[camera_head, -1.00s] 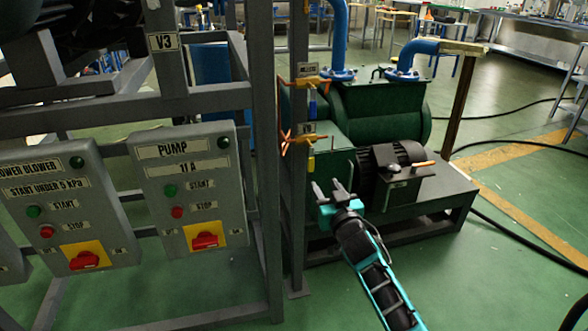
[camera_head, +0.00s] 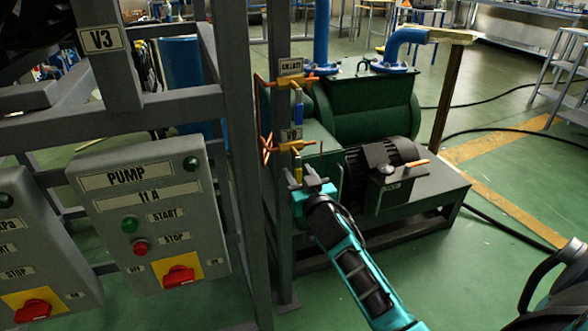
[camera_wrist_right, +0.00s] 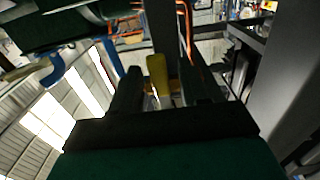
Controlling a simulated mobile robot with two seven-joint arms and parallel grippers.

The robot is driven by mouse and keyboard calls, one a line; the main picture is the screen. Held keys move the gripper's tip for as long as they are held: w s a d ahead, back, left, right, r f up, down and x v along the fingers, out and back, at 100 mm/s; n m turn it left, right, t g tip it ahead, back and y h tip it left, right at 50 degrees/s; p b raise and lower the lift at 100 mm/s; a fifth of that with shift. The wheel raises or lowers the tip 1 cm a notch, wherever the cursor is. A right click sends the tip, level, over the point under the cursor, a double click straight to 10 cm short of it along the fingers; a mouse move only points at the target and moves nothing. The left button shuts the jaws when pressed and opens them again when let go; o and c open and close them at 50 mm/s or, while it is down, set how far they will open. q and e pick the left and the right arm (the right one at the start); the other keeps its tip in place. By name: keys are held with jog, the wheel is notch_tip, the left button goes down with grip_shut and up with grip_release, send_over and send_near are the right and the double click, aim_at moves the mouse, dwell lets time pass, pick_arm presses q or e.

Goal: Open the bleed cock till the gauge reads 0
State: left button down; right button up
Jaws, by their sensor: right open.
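A copper-coloured pipe (camera_head: 262,118) with two small cocks runs along a grey upright post. The upper cock has a blue handle (camera_head: 298,113). The lower one has a yellow handle (camera_head: 297,148), which also shows in the wrist view (camera_wrist_right: 157,72). My right gripper (camera_head: 304,175) is open just below the yellow handle. In the wrist view the yellow handle appears between the fingers of the right gripper (camera_wrist_right: 160,92); contact cannot be told. No readable gauge shows. My left gripper is not in view.
The grey post (camera_head: 276,210) and frame stand close left of the gripper. A PUMP control box (camera_head: 150,215) with a red switch hangs on the frame. The green pump (camera_head: 372,105) and its black motor (camera_head: 380,160) stand behind. Green floor to the right is mostly clear.

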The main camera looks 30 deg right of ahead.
jog(key=shift+w, duration=0.25)
grip_shut()
dwell(0.4)
